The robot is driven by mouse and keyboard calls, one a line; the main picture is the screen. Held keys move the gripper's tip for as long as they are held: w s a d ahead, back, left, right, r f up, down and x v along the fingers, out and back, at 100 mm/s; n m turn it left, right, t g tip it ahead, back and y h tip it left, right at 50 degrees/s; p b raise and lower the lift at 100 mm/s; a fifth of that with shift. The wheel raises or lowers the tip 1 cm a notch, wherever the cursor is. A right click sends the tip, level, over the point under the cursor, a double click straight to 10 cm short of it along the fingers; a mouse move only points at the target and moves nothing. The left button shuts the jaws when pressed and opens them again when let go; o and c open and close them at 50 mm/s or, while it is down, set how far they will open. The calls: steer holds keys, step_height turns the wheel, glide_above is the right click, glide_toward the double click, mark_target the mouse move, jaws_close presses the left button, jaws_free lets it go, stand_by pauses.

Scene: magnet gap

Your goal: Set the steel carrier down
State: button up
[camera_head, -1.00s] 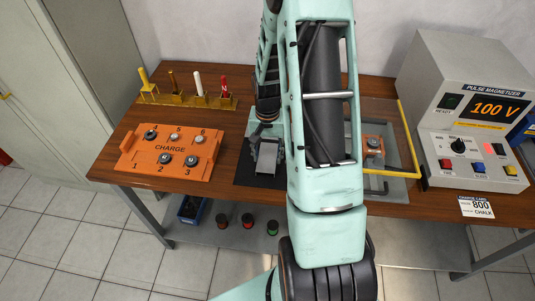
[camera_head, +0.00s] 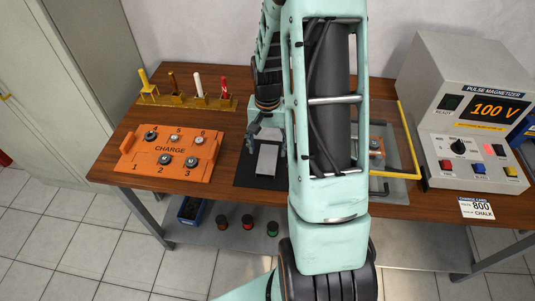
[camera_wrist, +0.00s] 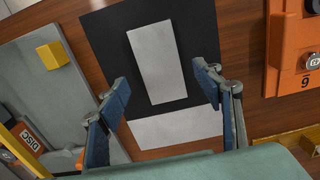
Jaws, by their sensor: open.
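The steel carrier (camera_head: 266,159) is a light grey block. It lies on a black mat (camera_head: 247,176) on the wooden bench, and in the wrist view it shows as a pale rectangle (camera_wrist: 157,62), slightly turned on the mat. My gripper (camera_wrist: 165,82) is open, with one blue finger on each side in the wrist view and nothing between them. In the head view my gripper (camera_head: 268,138) is just behind the carrier, partly hidden by my arm. The fingers appear clear of the carrier.
An orange CHARGE board (camera_head: 172,153) with several knobs stands left of the mat. A yellow rack (camera_head: 187,101) holds upright markers behind it. The pulse magnetizer (camera_head: 475,110), reading 100 V, is at the right. A grey plate with a yellow rail (camera_head: 411,140) lies right of my arm.

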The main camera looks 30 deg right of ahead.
mark_target(267, 158)
step_height(267, 158, up, 8)
steer(key=shift+w+f, duration=0.1)
stand_by(0.6)
